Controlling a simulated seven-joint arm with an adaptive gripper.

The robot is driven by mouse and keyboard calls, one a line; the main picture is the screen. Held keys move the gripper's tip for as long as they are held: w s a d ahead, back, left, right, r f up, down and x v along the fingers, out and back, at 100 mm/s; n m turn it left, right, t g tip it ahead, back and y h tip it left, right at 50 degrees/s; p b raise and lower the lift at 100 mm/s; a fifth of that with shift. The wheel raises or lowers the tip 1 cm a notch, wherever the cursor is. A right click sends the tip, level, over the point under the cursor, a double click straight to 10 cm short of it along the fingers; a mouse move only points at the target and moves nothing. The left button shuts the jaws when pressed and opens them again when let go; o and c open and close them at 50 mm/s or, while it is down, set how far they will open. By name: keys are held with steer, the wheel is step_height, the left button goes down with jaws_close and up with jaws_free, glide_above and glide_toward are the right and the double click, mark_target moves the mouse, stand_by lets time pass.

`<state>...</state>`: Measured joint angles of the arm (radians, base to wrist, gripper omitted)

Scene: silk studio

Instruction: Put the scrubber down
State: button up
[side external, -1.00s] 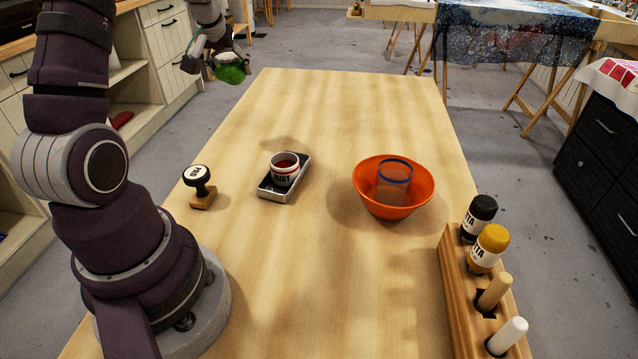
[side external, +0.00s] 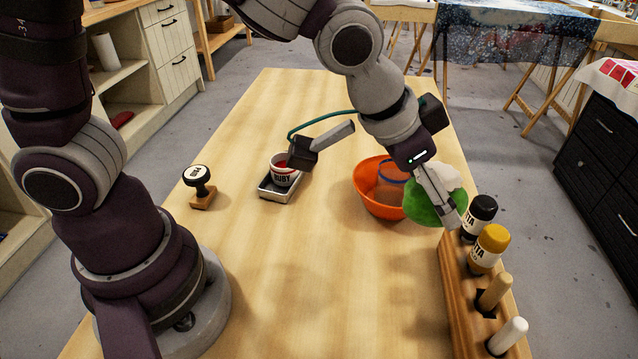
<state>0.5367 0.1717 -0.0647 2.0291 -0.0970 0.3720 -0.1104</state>
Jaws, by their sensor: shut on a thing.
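The scrubber (side external: 424,207) is green with a whitish part. It shows behind my gripper's fingers, at the right side of the table. My gripper (side external: 450,215) is shut on the scrubber and partly hides it. The scrubber overlaps the right rim of the orange bowl (side external: 372,200) in this view and lies just left of the black-capped bottle. I cannot tell whether it touches the bowl, the bottle or the table.
A clear cup with a blue rim stands in the bowl. A wooden rack (side external: 459,300) with bottles and handles lines the right edge. A cup (side external: 284,174) on a metal tray (side external: 268,190) and a stamp (side external: 200,185) stand left. The table's front middle (side external: 330,290) is clear.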

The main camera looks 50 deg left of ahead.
mark_target(398, 356)
steer(key=s+d+m+g+h, duration=0.15)
steer(key=s+d+m, duration=0.25)
steer(key=s+d, duration=0.4)
steer(key=f, duration=1)
steer(key=a+f, duration=0.1)
steer(key=f, duration=0.4)
steer(key=shift+s, duration=0.2)
steer(key=o, duration=0.8)
